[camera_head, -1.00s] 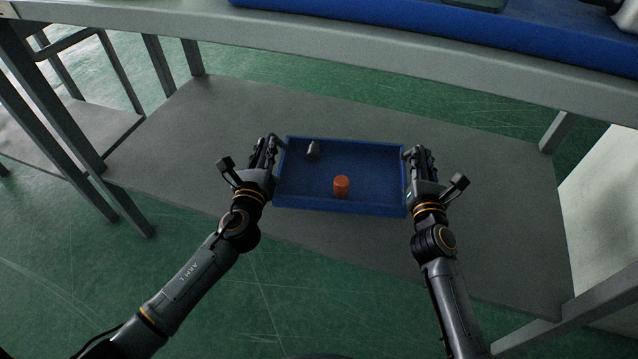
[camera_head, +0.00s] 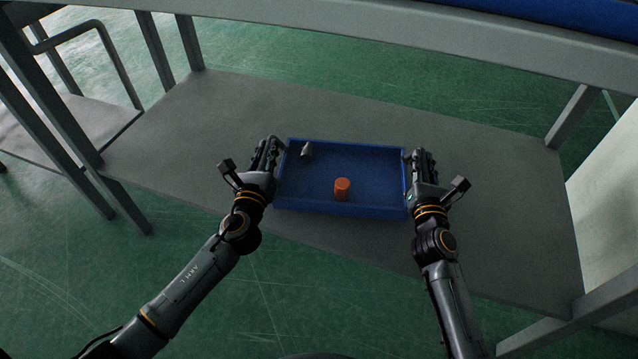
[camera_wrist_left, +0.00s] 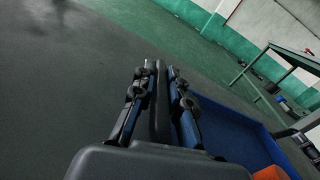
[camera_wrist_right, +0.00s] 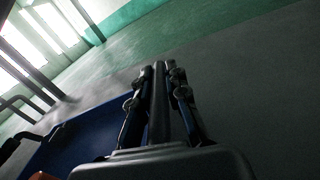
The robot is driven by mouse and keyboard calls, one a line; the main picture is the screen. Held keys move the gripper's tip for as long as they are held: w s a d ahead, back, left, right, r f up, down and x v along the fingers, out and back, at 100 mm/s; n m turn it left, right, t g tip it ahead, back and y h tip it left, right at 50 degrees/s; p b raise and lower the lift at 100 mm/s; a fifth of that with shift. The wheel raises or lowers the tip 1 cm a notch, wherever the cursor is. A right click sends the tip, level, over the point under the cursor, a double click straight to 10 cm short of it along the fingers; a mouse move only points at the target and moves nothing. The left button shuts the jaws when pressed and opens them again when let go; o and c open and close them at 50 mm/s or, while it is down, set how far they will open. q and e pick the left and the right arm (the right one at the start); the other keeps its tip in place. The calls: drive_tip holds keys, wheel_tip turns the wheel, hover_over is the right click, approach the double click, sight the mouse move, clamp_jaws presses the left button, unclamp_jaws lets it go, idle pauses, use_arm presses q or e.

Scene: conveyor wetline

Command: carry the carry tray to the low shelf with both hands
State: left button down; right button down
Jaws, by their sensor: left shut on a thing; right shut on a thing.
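The carry tray is a shallow blue tray (camera_head: 375,182) over the grey low shelf (camera_head: 490,210); I cannot tell whether its underside touches the shelf. An orange cylinder (camera_head: 342,189) and a small dark grey piece (camera_head: 307,151) are inside it. My left gripper (camera_head: 271,148) is shut on the tray's left end, and my right gripper (camera_head: 418,160) is shut on its right end. The fingers also show close together in the left wrist view (camera_wrist_left: 160,80) and the right wrist view (camera_wrist_right: 158,78). The gripped parts are mostly hidden by the fingers.
The upper table edge (camera_head: 350,35) runs above the back of the shelf. Grey legs stand at the left (camera_head: 65,110) and right (camera_head: 572,118). The shelf is bare on both sides of the tray.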

use_arm(q)
drive_tip(key=shift+f+b, duration=0.5)
drive_tip(key=shift+f, duration=0.2)
use_arm(e)
drive_tip(key=shift+f, duration=0.7)
use_arm(q)
drive_tip(key=c, duration=1.3)
unclamp_jaws()
drive_tip(key=shift+c, duration=0.2)
use_arm(e)
drive_tip(key=c, duration=1.3)
unclamp_jaws()
drive_tip(key=shift+c, duration=0.2)
use_arm(q)
drive_tip(key=s, duration=1.1)
drive_tip(key=shift+s+a, duration=0.2)
drive_tip(key=shift+s, duration=0.3)
use_arm(e)
drive_tip(key=shift+s, duration=0.25)
drive_tip(key=s, duration=1.1)
drive_tip(key=shift+s+a, duration=0.15)
drive_tip(key=shift+s, duration=0.1)
